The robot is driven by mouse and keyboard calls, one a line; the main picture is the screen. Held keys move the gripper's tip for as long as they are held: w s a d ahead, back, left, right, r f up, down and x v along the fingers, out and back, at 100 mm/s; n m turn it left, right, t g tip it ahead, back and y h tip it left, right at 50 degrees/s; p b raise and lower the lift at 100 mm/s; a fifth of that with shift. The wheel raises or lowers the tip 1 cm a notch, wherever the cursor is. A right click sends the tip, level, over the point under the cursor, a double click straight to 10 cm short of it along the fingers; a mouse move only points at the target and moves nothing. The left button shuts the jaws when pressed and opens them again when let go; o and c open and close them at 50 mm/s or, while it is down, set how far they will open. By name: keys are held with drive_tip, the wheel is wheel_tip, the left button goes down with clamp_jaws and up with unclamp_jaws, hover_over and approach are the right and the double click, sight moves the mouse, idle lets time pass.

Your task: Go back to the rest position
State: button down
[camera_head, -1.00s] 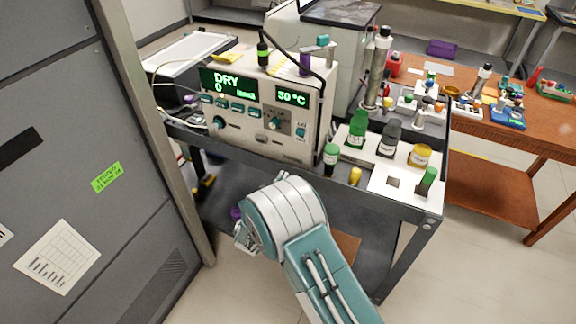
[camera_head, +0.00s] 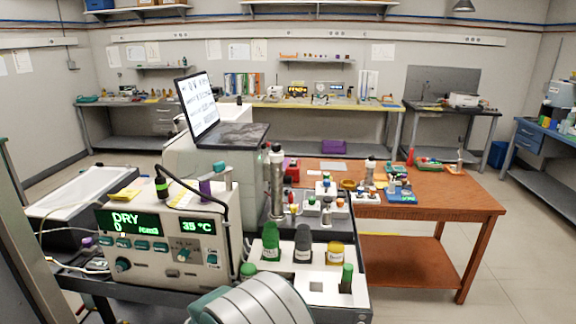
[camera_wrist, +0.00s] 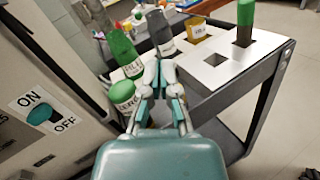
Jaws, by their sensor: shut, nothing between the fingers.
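My gripper (camera_wrist: 161,80) shows in the wrist view with its thin fingers drawn together and nothing between them. It is just in front of green-capped bottles (camera_wrist: 124,52) and a dark grey bottle (camera_wrist: 161,36), seemingly close to the nearest one; I cannot tell whether it touches. In the head view only a rounded white and teal part of my arm shows at the bottom edge, and my gripper is hidden there.
A grey instrument (camera_head: 150,268) with a lit display reading "DRY" stands on the cart at the left. A white holder (camera_head: 318,285) carries bottles and a green tube. A wooden table (camera_head: 450,205) stands behind right. Open floor (camera_head: 525,250) lies at the right.

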drive_tip(key=s+d+r+m+g, duration=0.3)
drive_tip(key=s+d+m+g, duration=0.1)
drive_tip(key=d, duration=0.3)
drive_tip(key=s+d+r+m+g, duration=0.3)
drive_tip(key=d+m+g, duration=0.15)
drive_tip(key=d, duration=0.35)
drive_tip(key=s+d+r+m+g, duration=0.3)
drive_tip(key=s+d+r+m, duration=0.15)
drive_tip(key=d, duration=0.25)
drive_tip(key=s+d+r+m+t+y, duration=0.1)
drive_tip(key=s+d+r+m+y, duration=0.1)
drive_tip(key=s+m+y, duration=0.7)
drive_tip(key=s+m, duration=0.4)
drive_tip(key=s, duration=0.5)
drive_tip(key=shift+d+r+y, duration=0.15)
drive_tip(key=shift+r+y, duration=0.25)
drive_tip(key=shift+w, duration=0.1)
